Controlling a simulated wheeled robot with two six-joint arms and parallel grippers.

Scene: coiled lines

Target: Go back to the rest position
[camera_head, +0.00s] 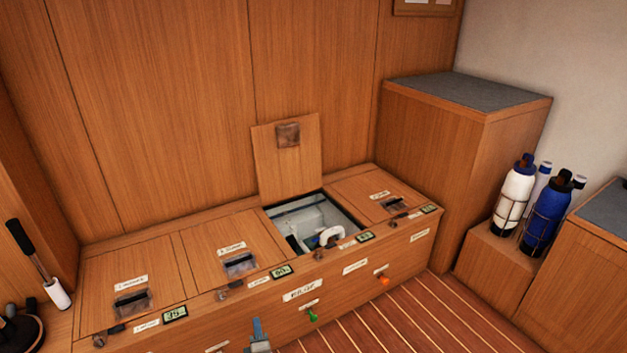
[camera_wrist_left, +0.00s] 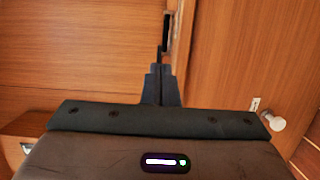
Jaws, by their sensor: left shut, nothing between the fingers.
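My left gripper (camera_wrist_left: 160,72) shows in the left wrist view, its dark fingers together and nothing between them. Wooden panelling fills the view beyond the fingertips; how far off it is I cannot tell. I cannot make out my left gripper for certain in the head view.
A wooden bench locker (camera_head: 357,266) runs along the wall. One lid (camera_head: 287,166) stands upright above an open compartment (camera_head: 310,221); the other lids lie shut. Coloured handles, green (camera_head: 312,316) and orange (camera_head: 384,280), stick out in front. Bottles (camera_head: 515,192) stand at right.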

